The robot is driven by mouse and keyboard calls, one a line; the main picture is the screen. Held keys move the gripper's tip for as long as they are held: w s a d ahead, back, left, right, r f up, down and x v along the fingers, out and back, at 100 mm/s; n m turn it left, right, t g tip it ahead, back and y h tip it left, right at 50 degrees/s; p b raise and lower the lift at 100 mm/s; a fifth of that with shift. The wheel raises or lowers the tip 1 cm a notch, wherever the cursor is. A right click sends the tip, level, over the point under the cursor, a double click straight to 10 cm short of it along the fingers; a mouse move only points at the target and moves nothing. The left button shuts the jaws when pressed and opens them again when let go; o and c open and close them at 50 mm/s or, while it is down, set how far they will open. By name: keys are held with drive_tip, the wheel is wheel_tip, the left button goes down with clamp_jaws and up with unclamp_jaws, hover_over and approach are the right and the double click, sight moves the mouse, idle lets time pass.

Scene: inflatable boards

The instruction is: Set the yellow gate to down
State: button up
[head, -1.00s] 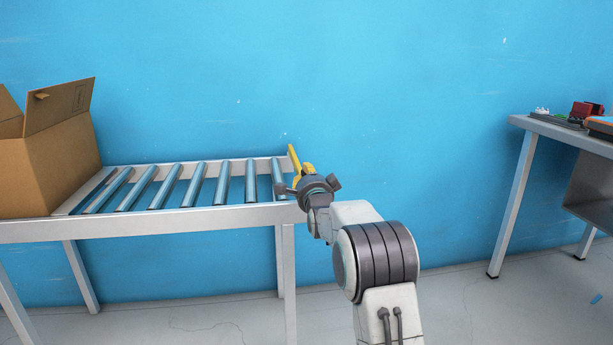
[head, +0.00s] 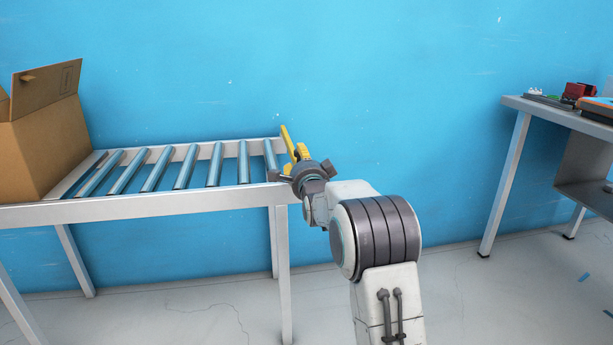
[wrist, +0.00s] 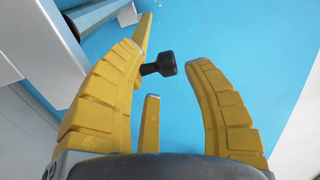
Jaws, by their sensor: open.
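The yellow gate (head: 287,139) is a narrow bar standing up at the right end of the roller conveyor, slightly tilted. In the wrist view, the gate (wrist: 143,32) shows beyond the left fingertip, with a black knob (wrist: 161,65) sticking out from it. My gripper (head: 303,152) has yellow fingers and is at the conveyor's right end, close to the gate. In the wrist view, my gripper (wrist: 167,58) is open, with the knob between its fingertips, nearer the left one. Whether the left finger touches the knob is unclear. The gate's lower part is hidden.
The conveyor (head: 140,211) has a metal frame and several rollers. An open cardboard box (head: 45,145) stands on its left end. A table (head: 560,122) with several small items is at the right. Floor between them is clear; a blue wall is behind.

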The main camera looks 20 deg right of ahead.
drive_tip(key=s+a, duration=0.2)
drive_tip(key=s, duration=0.7)
drive_tip(key=shift+f, duration=0.15)
drive_tip(key=shift+s, duration=0.1)
idle(0.4)
drive_tip(key=s+a+r+n+g+y+p, duration=0.1)
drive_tip(key=s+a+r+n+g+p, duration=0.25)
drive_tip(key=s+r+p, duration=0.5)
drive_tip(key=s+a+r+n+g+y+p, duration=0.1)
drive_tip(key=s+a+r+n+g+p, duration=0.35)
drive_tip(key=p, duration=0.75)
drive_tip(key=s+a+r+n+g+p, duration=0.1)
drive_tip(key=s+r+n+g+p, duration=0.1)
drive_tip(key=s+r+n+p, duration=0.2)
drive_tip(key=s+a+r+n+g+y+p, duration=0.1)
drive_tip(key=s+r+n+p, duration=0.3)
drive_tip(key=s+p, duration=0.6)
drive_tip(key=s+a+r+n+g+p, duration=0.1)
drive_tip(key=s+r+n+g+p, duration=0.2)
drive_tip(key=s+r+p, duration=0.4)
drive_tip(key=s+n, duration=0.1)
drive_tip(key=s, duration=0.5)
drive_tip(key=shift+s+a+p, duration=0.15)
drive_tip(key=shift+a+p, duration=0.1)
drive_tip(key=shift+p, duration=0.05)
